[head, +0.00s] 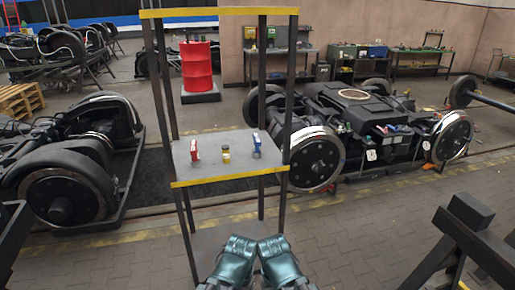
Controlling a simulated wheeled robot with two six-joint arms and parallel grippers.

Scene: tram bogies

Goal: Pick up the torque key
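A tall rack with yellow-edged shelves (205,177) stands in front of me. On its middle shelf stand a small red item (195,151), a small yellow and dark item (226,155) and a small blue item (257,145), spaced apart from left to right. They are too small for me to tell which, if any, is the torque key. My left gripper (240,243) and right gripper (270,243) are side by side at the bottom, below and in front of that shelf, apart from the items. Their fingers are not clear enough to show whether they are open.
A bogie (360,125) with small items on top stands behind right, another wheelset (65,180) at left. A red drum (197,66) and workbenches (280,58) are at the back. A dark trestle (468,225) is near right. Paved floor between is clear.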

